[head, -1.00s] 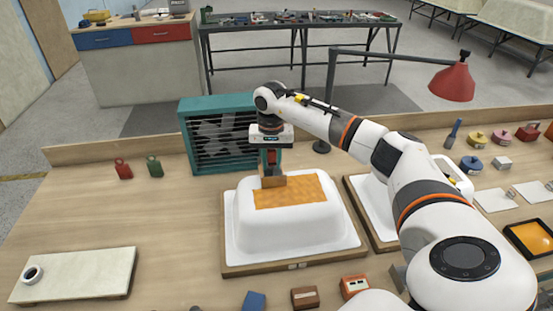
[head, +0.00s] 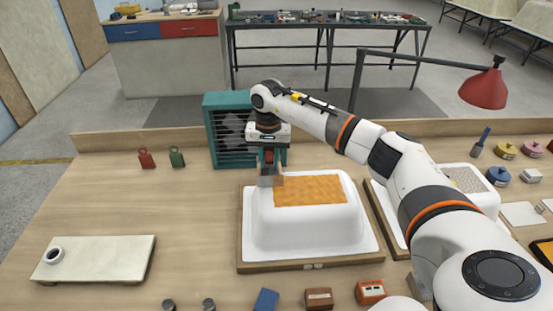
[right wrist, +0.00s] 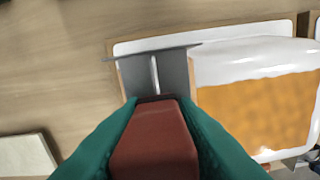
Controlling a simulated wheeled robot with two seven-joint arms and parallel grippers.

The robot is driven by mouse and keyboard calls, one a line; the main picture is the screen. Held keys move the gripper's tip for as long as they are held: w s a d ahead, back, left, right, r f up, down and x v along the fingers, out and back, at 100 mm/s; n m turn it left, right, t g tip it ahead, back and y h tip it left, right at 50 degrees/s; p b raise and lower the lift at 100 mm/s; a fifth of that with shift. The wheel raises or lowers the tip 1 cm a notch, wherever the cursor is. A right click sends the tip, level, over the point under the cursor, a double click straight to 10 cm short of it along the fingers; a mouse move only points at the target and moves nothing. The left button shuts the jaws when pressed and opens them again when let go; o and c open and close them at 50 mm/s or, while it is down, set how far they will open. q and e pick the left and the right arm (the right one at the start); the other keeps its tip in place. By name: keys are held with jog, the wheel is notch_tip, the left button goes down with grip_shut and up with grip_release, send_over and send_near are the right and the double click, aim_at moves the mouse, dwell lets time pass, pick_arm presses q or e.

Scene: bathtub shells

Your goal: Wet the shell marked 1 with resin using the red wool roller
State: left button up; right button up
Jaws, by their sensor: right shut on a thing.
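My right gripper (head: 268,157) is shut on the dark red handle (right wrist: 155,140) of a tool. The tool's grey, flat-looking head (head: 270,178) also shows in the wrist view (right wrist: 160,72); I cannot make out a wool sleeve. The head is at the left end of a white upturned tub shell (head: 308,230), by the left edge of its orange, wet-looking patch (head: 318,190). Whether it touches is unclear. A second white shell (head: 487,203), with a pale grey patch, is partly behind my right arm. I cannot read any shell number. The left gripper is not in view.
A teal slatted unit (head: 228,140) stands close behind the first shell. A red lamp (head: 484,88) overhangs the back right. A pale board (head: 110,258) with a white ring lies front left. An orange-filled tray (head: 545,250) is at the right edge. The left table middle is clear.

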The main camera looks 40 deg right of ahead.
jog(key=shift+d, duration=0.1)
jog(key=shift+r, duration=0.15)
jog(key=shift+r+p, duration=1.85)
jog(key=shift+r, duration=1.1)
jog(key=shift+f, duration=0.1)
jog(key=shift+f+b, duration=1.2)
jog(key=shift+f, duration=0.35)
jog(key=shift+f+b, duration=1.05)
jog(key=shift+f, duration=0.45)
jog(key=shift+s, duration=0.1)
